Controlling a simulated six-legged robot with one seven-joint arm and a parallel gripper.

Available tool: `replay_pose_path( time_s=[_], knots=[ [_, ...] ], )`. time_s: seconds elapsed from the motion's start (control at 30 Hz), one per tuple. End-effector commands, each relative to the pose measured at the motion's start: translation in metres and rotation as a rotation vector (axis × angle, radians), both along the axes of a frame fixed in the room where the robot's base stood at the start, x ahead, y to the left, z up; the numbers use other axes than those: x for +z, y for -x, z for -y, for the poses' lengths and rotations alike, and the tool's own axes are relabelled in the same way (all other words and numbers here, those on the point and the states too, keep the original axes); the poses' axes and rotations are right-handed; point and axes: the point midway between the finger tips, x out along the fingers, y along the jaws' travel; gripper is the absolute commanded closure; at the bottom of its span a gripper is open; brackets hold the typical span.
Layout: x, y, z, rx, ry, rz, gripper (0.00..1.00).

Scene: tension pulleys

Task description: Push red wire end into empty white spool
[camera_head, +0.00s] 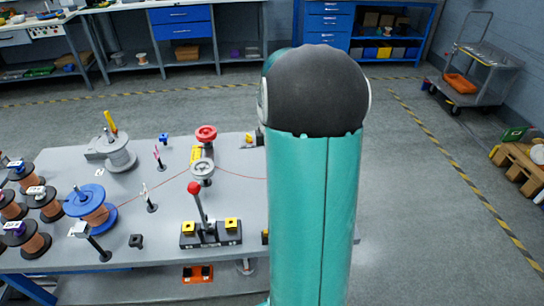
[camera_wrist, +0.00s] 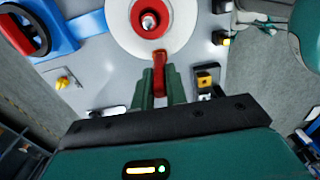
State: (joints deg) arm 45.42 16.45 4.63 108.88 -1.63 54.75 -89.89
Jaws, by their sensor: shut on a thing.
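In the wrist view, a white spool (camera_wrist: 120,18) with a red centre and a metal shaft tip stands ahead of my gripper. My gripper (camera_wrist: 158,88) has its green fingers shut on the red wire end (camera_wrist: 159,60), a short red piece. The piece points at the spool and overlaps its near edge in the picture; I cannot tell whether they touch. In the head view, a thin red wire (camera_head: 160,188) runs across the grey table towards my arm. My arm hides my gripper and the white spool there.
In the head view, a red handwheel (camera_head: 206,133), a grey pulley (camera_head: 202,168) and a red-knobbed lever (camera_head: 194,188) stand on the table. A blue spool (camera_head: 92,208) and several copper spools stand at left. In the wrist view, a yellow-topped block (camera_wrist: 206,79) sits right of my fingers.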

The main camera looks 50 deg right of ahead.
Motion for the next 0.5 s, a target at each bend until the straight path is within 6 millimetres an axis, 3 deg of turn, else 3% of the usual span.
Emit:
replay_pose_path(
  time_s=[0.43,0.47,0.5],
  knots=[
    [-0.0004,-0.0001,0.0,0.0,0.0,0.0,1.0],
    [-0.0004,-0.0001,0.0,0.0,0.0,0.0,0.8],
    [-0.0004,-0.0001,0.0,0.0,0.0,0.0,0.72]
  ],
)
